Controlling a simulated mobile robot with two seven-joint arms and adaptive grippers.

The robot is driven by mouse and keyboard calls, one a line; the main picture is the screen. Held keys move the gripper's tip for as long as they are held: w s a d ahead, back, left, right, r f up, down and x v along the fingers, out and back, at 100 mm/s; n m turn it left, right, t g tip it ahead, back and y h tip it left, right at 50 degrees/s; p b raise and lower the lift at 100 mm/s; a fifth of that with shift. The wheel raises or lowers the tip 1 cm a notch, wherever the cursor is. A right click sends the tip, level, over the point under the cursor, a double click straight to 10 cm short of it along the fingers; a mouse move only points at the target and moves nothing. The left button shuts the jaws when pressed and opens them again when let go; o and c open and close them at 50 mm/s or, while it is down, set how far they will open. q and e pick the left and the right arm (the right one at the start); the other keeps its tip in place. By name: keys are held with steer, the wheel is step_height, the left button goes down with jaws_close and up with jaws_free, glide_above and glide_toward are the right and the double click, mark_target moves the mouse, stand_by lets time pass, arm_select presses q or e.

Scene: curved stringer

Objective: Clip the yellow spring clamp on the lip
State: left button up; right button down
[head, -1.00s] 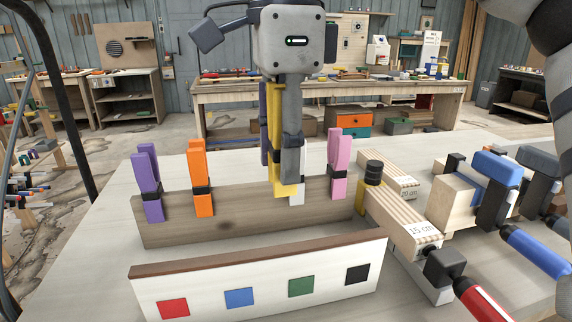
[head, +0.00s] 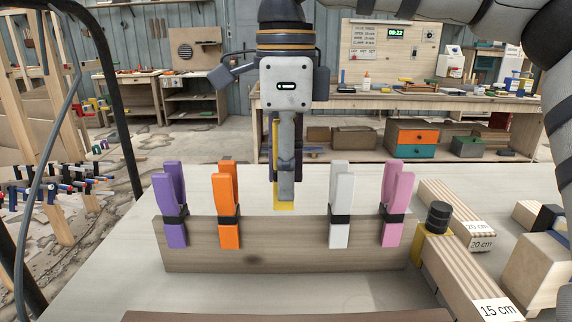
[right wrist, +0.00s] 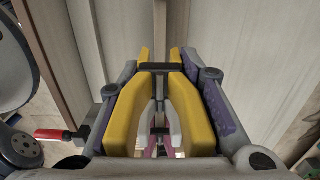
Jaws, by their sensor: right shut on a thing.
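The yellow spring clamp (head: 276,150) is held upright in my right gripper (head: 285,190), which is shut on it and hides most of it in the head view. Its yellow lower end shows just above the wooden rack board, in the gap between the orange and white clamps. In the right wrist view the yellow clamp (right wrist: 196,112) lies between my fingers (right wrist: 160,85), and its two tips stand apart. Only the reddish-brown top edge (head: 285,316) of the front board shows, at the bottom of the head view. My left gripper is not in view.
Purple (head: 174,225), orange (head: 229,235), white (head: 340,232) and pink (head: 391,232) clamps stand on the rack board (head: 285,255). Wooden blocks labelled 15 cm (head: 470,280) and 20 cm (head: 455,215) lie at right. Bare table (head: 110,285) shows at left.

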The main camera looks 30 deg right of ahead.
mark_target(286, 218)
steer(key=shift+f, duration=0.8)
steer(key=shift+f, duration=0.25)
steer(key=shift+f, duration=0.95)
steer(key=shift+f, duration=0.15)
steer(key=shift+f, duration=0.45)
steer(key=shift+f, duration=0.1)
steer(key=shift+f, duration=0.45)
steer(key=c, duration=1.1)
jaws_free()
